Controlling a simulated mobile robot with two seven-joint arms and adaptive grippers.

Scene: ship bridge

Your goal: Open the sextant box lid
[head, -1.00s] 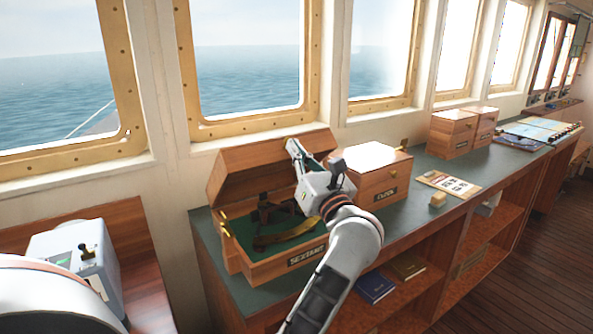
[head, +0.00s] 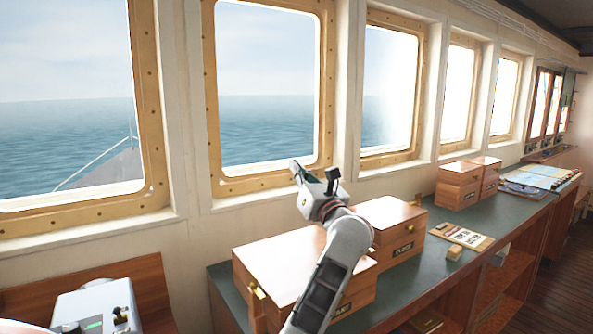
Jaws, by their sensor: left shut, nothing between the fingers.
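The sextant box (head: 268,262) is a brown wooden box on the green-topped counter, at the lower centre of the head view. Its lid is down, so the inside is hidden. A brass fitting (head: 257,290) shows on its left side. My left arm crosses in front of the box and hides part of its top and front; only the end of its label shows. My left gripper (head: 298,172) is shut and empty, raised above the box and in front of the window wall. My right gripper is not in view.
A second labelled wooden box (head: 392,216) stands close to the right of the sextant box. More wooden boxes (head: 459,183), a card (head: 462,236) and a small wooden block (head: 454,254) are farther right. A grey device (head: 95,308) sits at lower left.

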